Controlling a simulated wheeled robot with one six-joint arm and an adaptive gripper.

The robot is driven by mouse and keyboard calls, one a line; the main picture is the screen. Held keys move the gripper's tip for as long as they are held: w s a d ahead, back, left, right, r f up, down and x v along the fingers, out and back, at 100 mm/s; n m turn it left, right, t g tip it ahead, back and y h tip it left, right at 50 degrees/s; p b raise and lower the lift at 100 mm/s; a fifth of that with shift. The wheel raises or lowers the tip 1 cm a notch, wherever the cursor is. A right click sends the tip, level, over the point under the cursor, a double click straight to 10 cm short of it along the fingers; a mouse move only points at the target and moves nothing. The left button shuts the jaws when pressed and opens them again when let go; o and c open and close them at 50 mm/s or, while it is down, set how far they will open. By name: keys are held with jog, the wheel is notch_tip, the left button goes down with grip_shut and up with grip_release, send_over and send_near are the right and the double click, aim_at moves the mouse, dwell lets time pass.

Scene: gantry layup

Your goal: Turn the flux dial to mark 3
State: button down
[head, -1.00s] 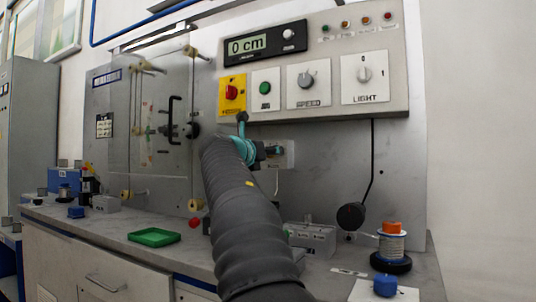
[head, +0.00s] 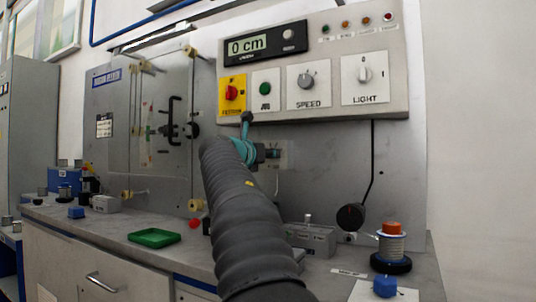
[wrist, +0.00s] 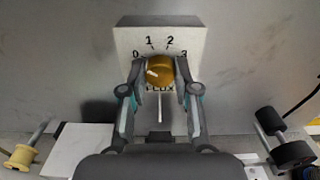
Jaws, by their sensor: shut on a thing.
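The flux dial (wrist: 161,66) is a brass-coloured round knob on a pale box (wrist: 190,42) with marks 0, 1, 2 and 3 in an arc above it. A short white line on the knob lies at its left side, toward the 0 side. My gripper (wrist: 160,74) has one finger on each side of the knob and is shut on it. The lettering below the knob is partly covered. In the head view my gripper (head: 266,153) is at the pale box (head: 287,154) under the control panel; the knob is hidden there.
The control panel (head: 395,99) with speed and light knobs is just above my gripper. A black round weight (head: 351,216) hangs to the right. A grey box (head: 312,240), a spool (head: 391,245) and a green tray (head: 154,237) are on the bench.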

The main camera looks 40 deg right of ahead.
jog(key=m+b, duration=0.3)
jog(key=m, duration=2.2)
jog(key=shift+w+b, duration=0.1)
jog(key=shift+b, duration=0.3)
jog(key=c, duration=0.8)
grip_release()
jog(key=shift+c, duration=0.2)
jog(key=shift+a, duration=0.15)
jog(key=v, duration=1.2)
